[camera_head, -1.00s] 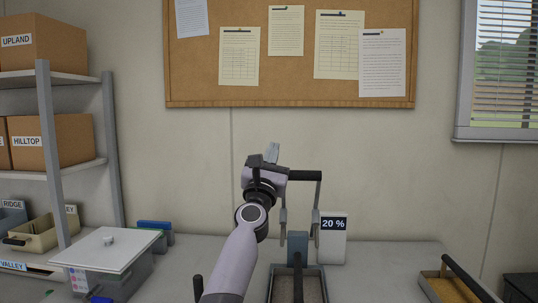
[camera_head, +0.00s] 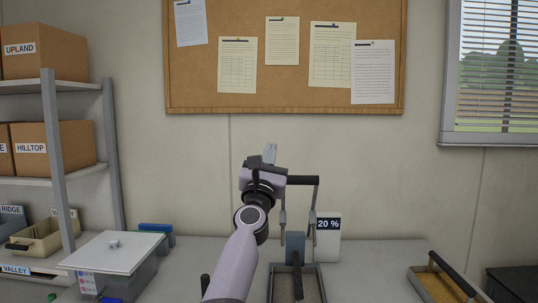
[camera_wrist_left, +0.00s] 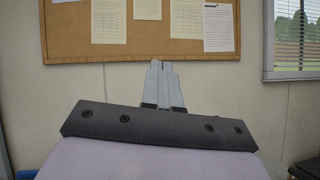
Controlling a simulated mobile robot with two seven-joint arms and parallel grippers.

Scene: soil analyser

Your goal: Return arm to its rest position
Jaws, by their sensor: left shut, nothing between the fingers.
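My left arm rises from the bottom middle of the head view. My left gripper (camera_head: 270,153) is at its top, in front of the bare wall below the notice board. In the left wrist view its two grey fingers (camera_wrist_left: 162,86) lie side by side, shut, with nothing between them. Right behind the arm stands a device with a black handle bar (camera_head: 303,181) on grey uprights. The gripper appears above it and holds no part of it. My right gripper is not in view.
Another handled tray (camera_head: 438,285) is at the right. A white-lidded bin (camera_head: 112,253) and a shelf with boxes (camera_head: 55,147) are at the left. The wall stands behind; the table between the trays is clear.

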